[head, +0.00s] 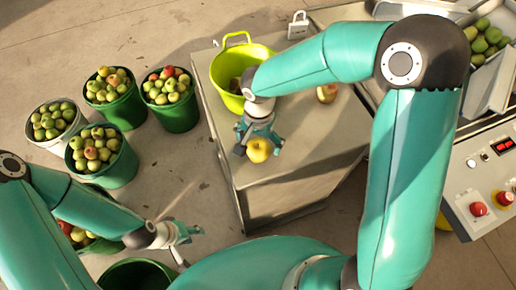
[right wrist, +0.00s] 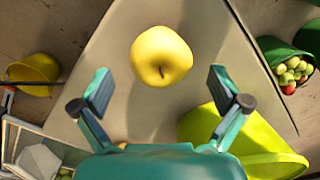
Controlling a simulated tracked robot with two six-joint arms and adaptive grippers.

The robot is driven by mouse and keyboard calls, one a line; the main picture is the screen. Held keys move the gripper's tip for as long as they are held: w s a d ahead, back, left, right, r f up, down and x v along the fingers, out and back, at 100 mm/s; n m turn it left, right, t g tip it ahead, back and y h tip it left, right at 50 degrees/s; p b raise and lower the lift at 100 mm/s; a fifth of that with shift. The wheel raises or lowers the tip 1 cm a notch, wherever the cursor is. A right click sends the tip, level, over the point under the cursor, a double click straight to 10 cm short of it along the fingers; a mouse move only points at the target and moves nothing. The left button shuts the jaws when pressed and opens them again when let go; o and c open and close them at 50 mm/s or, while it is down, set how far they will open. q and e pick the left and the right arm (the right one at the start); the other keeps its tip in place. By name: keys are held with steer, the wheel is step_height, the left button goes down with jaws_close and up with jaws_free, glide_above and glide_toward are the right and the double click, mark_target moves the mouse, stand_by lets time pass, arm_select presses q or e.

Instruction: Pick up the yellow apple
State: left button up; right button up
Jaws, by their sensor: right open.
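The yellow apple (head: 258,150) sits on the grey table (head: 300,165), near its front edge in the head view. In the right wrist view the yellow apple (right wrist: 161,56) shows whole, stem facing the camera. My right gripper (head: 258,143) is at the apple. In the right wrist view its two fingers (right wrist: 163,90) are spread wide, with the apple ahead between and beyond their tips and nothing held. My left gripper (head: 182,246) is low at the left, away from the table, and too small to tell if open.
A lime-green bucket (head: 224,68) stands on the table just behind my right gripper. Another apple (head: 327,93) lies to the right. Several apple-filled buckets (head: 113,108) stand on the floor at left. A control panel (head: 480,185) and a metal hopper (head: 492,75) are at right.

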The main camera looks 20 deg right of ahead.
mark_target(259, 145)
steer(key=shift+f, duration=1.6)
steer(key=shift+c, duration=0.4)
steer(key=c, duration=1.3)
steer(key=shift+o, duration=0.2)
